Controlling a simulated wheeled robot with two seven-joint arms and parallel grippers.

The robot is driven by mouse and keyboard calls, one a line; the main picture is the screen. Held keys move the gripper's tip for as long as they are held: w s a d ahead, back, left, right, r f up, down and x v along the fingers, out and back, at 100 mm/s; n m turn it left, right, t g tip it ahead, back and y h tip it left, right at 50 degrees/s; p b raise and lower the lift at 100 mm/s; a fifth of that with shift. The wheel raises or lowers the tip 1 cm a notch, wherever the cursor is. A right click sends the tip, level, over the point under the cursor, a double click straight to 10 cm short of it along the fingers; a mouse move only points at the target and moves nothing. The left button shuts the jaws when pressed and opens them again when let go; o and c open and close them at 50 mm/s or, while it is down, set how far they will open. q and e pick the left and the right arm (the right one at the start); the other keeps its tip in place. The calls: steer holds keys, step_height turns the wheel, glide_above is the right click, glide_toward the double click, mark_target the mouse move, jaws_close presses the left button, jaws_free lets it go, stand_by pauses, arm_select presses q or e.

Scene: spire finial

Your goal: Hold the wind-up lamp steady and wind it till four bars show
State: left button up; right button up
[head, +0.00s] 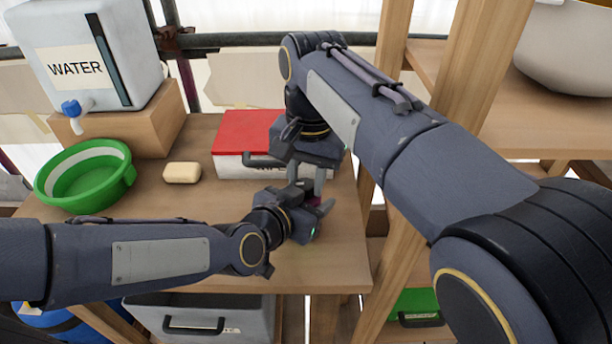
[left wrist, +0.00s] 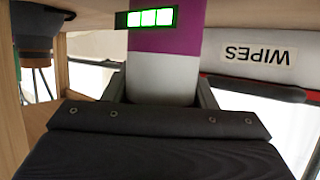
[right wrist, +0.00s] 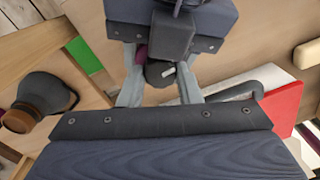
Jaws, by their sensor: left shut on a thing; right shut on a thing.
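The wind-up lamp shows in the left wrist view as an upright body with purple and pale grey bands (left wrist: 163,76). Its small display (left wrist: 149,18) has three bright bars on green. My left gripper (left wrist: 160,92) is shut around the pale lower band. In the head view the lamp is mostly hidden between my grippers, with a bit of purple showing (head: 314,201). My left gripper (head: 318,212) is beside it, low over the table. My right gripper (head: 307,178) points down from above. In the right wrist view its fingers (right wrist: 161,88) are shut on a small dark knob or crank (right wrist: 158,72).
A white wipes box with a red lid (head: 245,132) is close behind my grippers. Soap (head: 182,172), a green basin (head: 88,176) and a water container (head: 85,55) stand left on the table (head: 190,220). A wooden post (head: 400,230) stands right.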

mark_target(308, 186)
steer(key=m, duration=0.7)
steer(key=shift+s, duration=0.1)
stand_by(0.5)
steer(key=o, duration=1)
steer(key=shift+r, duration=0.1)
steer(key=r, duration=1.2)
steer(key=shift+s+d, duration=0.15)
steer(key=shift+s, duration=0.1)
steer(key=shift+f, duration=0.1)
